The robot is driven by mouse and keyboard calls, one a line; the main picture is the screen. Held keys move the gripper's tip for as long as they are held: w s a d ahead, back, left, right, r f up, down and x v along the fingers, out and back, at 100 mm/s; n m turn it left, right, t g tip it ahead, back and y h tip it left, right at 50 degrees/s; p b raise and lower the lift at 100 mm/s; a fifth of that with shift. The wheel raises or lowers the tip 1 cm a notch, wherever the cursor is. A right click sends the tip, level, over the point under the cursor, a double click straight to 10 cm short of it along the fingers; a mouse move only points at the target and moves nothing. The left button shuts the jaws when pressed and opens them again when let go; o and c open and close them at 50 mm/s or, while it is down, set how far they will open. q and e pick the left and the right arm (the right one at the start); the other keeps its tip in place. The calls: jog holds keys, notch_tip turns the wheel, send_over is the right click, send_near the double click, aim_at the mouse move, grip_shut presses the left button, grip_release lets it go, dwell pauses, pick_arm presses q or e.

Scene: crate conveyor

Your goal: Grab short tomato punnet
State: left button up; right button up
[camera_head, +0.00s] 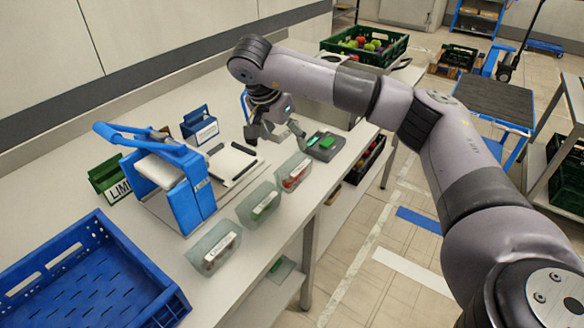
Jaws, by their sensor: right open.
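A small translucent punnet with red contents (294,171), perhaps the tomatoes, stands at the front edge of the white table (350,148). My right gripper (276,132) is open and empty, pointing down above the table. In the picture it is just above and left of the red-filled punnet and appears apart from it. The contents are too small to make out clearly. My left gripper is not in view.
Two more translucent containers, one with green contents (260,204) and one with a white label (213,252), line the front edge. A blue sealing device (183,190), a blue crate (150,268) and a grey-green device (325,146) stand nearby. A green crate (372,55) holds produce behind.

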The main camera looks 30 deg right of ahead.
aim_at(294, 161)
jog(key=x, duration=0.4)
jog(key=shift+s+p, duration=0.1)
jog(key=shift+p, duration=0.3)
jog(key=shift+x, duration=1.05)
jog(key=x, duration=0.2)
jog(key=shift+w+f+p, duration=0.25)
jog(key=shift+w+p, duration=0.05)
jog(key=shift+p, duration=0.1)
jog(key=shift+d+f, duration=0.15)
jog(key=shift+f, duration=0.05)
jog(key=p+x, duration=0.2)
jog(key=x, duration=0.2)
jog(key=shift+w+d+f, duration=0.15)
jog(key=shift+w, duration=0.05)
jog(key=shift+f, duration=0.2)
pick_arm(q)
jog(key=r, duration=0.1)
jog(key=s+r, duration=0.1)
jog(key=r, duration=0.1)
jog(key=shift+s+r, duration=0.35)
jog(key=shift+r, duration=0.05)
pick_arm(e)
jog(key=shift+c, duration=0.4)
